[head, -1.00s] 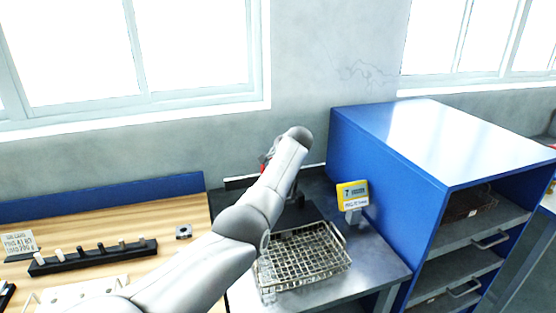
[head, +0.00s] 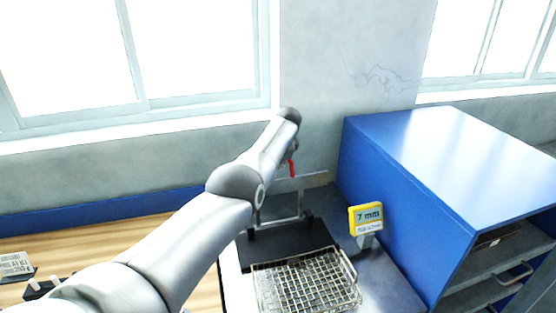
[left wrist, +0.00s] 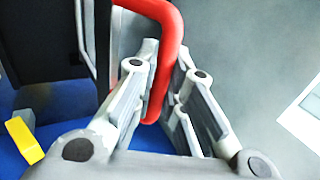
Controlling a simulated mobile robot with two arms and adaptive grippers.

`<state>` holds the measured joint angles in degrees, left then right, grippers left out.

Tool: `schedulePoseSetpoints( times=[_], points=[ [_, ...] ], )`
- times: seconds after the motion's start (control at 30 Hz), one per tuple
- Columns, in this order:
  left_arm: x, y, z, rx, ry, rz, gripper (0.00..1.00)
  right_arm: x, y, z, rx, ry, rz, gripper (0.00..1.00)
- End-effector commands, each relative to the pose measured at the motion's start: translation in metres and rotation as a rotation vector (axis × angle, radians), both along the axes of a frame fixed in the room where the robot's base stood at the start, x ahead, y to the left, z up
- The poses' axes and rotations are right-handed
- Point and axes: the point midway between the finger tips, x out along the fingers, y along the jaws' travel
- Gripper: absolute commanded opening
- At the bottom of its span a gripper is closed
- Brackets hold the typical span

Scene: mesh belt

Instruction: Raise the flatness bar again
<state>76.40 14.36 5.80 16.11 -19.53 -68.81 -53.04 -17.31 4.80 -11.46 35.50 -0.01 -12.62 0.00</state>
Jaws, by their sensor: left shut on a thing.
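The flatness bar (head: 302,182) shows in the head view as a pale horizontal strip at the rear of a dark plate (head: 325,232), partly hidden by my left arm. A metal upright stands at the plate. A red handle (head: 292,167) shows beside the end of my left arm, above the plate. In the left wrist view the red handle (left wrist: 168,60) passes between the fingers of my left gripper (left wrist: 163,98), which is shut on it. In the head view the fingers are mostly hidden behind the arm. My right gripper is in no view.
A wire mesh tray (head: 352,297) lies at the front of the plate. A yellow gauge (head: 366,217) reading 7 mm stands to the right. A blue cabinet (head: 385,170) with shelves closes off the right side. A wooden bench (head: 110,238) lies left.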

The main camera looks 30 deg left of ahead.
Motion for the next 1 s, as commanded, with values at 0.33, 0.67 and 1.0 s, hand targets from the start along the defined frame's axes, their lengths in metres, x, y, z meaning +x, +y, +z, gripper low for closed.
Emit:
schedulePoseSetpoints(
  times=[0.33, 0.67, 1.0],
  points=[
    [-0.001, -0.001, -0.003, -0.003, 0.004, 0.0, 0.24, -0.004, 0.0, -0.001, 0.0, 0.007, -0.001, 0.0],
    [0.0, -0.001, -0.001, -0.001, 0.002, -0.001, 0.33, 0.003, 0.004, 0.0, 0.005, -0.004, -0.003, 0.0],
    [-0.002, -0.004, 0.008, 0.0, -0.001, 0.001, 0.33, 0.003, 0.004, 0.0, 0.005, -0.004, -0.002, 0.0]
  ],
)
